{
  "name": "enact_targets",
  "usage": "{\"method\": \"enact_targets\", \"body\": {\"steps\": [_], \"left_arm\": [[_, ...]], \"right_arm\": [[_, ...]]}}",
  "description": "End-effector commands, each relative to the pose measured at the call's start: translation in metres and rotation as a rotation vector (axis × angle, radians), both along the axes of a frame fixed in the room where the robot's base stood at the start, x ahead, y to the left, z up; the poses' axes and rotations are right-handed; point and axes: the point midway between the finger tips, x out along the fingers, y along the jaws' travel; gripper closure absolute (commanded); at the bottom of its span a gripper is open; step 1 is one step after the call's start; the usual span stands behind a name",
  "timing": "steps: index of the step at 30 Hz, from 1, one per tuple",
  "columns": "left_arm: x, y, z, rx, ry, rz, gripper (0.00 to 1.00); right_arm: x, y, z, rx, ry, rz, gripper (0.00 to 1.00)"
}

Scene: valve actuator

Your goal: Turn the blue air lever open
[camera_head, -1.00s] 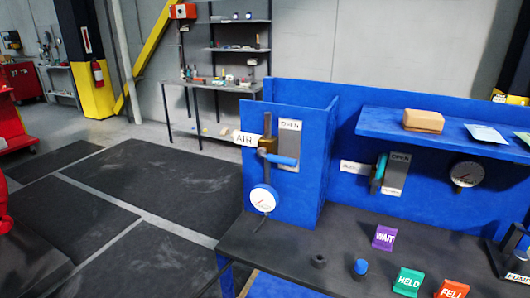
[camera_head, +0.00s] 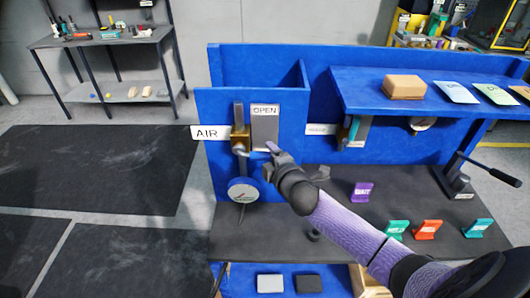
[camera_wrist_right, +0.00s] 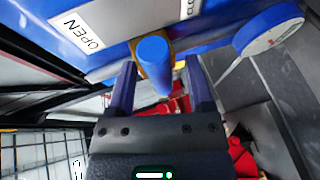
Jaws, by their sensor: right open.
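The blue air lever (camera_wrist_right: 153,62) points toward the camera in the right wrist view, between the two fingers of my right gripper (camera_wrist_right: 160,82). The fingers are open, with a gap on each side of the lever. In the head view my right gripper (camera_head: 273,150) is at the valve, just right of its brass body (camera_head: 239,140), and hides most of the lever. The AIR label (camera_head: 208,133) is left of the valve, and the OPEN plate (camera_head: 265,128) is behind it. The round gauge (camera_head: 243,191) hangs below. My left gripper is not in view.
A second valve (camera_head: 353,130) and gauge (camera_head: 422,125) are under the blue shelf (camera_head: 370,100). The dark bench top (camera_head: 330,240) holds a purple WAIT sign (camera_head: 362,192), other coloured signs and a pump (camera_head: 458,180) at the right. Floor to the left is open.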

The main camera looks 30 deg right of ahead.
Motion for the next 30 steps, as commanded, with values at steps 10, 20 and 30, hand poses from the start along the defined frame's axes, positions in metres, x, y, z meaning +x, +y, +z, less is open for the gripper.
{"method": "enact_targets", "body": {"steps": [10,20,30], "left_arm": [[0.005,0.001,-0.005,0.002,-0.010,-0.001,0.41],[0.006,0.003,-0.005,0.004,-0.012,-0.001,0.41],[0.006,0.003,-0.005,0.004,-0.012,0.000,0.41]], "right_arm": [[0.025,-0.003,-0.006,-0.001,0.000,0.001,0.33],[0.025,-0.003,-0.006,0.000,0.001,0.001,0.72],[0.025,-0.003,-0.006,0.000,0.001,0.000,1.00]]}}
